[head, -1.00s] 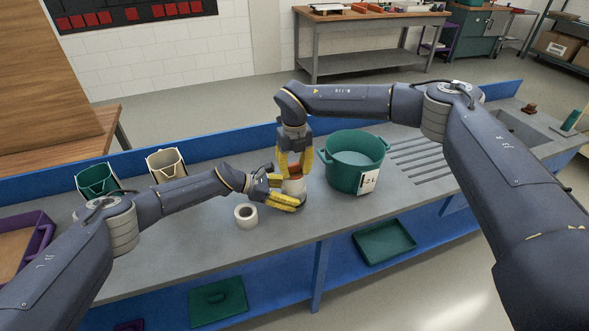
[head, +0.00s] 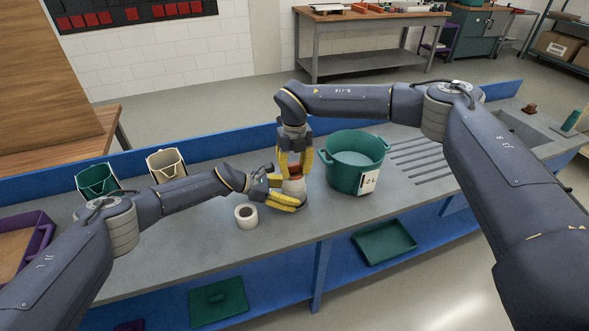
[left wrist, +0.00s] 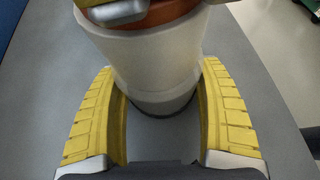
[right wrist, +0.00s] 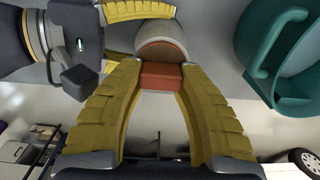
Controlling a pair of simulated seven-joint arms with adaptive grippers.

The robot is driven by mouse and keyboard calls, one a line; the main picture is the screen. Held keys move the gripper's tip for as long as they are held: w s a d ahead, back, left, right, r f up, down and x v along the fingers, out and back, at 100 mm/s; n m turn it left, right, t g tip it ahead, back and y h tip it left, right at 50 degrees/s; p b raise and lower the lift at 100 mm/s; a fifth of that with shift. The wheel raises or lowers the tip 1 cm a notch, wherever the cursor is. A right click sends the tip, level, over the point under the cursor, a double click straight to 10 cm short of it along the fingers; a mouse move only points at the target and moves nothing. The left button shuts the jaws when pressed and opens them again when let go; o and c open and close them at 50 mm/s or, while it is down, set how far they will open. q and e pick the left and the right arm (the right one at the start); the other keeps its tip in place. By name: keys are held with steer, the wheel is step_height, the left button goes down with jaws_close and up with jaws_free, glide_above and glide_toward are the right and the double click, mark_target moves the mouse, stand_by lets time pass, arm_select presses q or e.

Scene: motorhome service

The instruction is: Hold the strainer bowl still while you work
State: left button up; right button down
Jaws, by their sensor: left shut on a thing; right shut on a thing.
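The strainer bowl (head: 294,186) is a small whitish cup standing upright on the grey counter, with a darker foot (left wrist: 165,105) in the left wrist view. An orange-red part (right wrist: 160,77) sits on top of it. My left gripper (head: 289,192) reaches in from the left and is shut around the bowl low down, one yellow finger on each side. My right gripper (head: 295,171) comes down from above and is shut on the orange-red part. The fingers hide some of the bowl and of the red part.
A green pot (head: 345,175) with a white label stands close to the right of the bowl. A white ring-shaped roll (head: 246,216) lies just left in front. Green (head: 97,181) and cream (head: 166,164) containers stand further left. A raised blue edge (head: 240,136) runs behind.

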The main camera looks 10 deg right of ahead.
steer(key=shift+r, duration=0.55)
steer(key=c, duration=1.6)
jaws_free()
jaws_close()
steer(key=shift+r, duration=3.6)
arm_select(q)
steer(key=o, duration=0.9)
steer(key=shift+o, duration=0.2)
steer(key=shift+a, duration=0.1)
